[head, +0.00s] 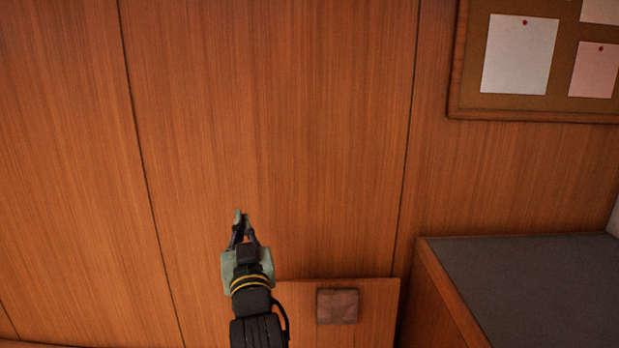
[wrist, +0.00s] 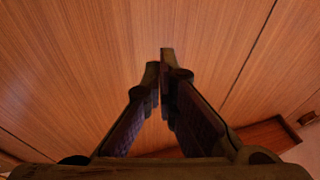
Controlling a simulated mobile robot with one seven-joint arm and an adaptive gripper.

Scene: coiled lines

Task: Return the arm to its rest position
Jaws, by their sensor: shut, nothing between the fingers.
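My gripper (head: 241,219) is at the lower middle of the head view, at the end of my arm, pointing up and away in front of a wood-panelled wall (head: 270,120). In the wrist view my gripper (wrist: 161,72) shows its two dark fingers coming together at the tips. The fingers are shut with nothing between them. No object is held, and the gripper looks clear of the wall, though the exact gap is hard to tell.
A low wooden panel or ledge (head: 375,300) with a small brown square (head: 338,306) is right of my arm. A grey-topped cabinet (head: 530,280) stands at the lower right. A cork board (head: 565,60) with pinned papers hangs at the upper right.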

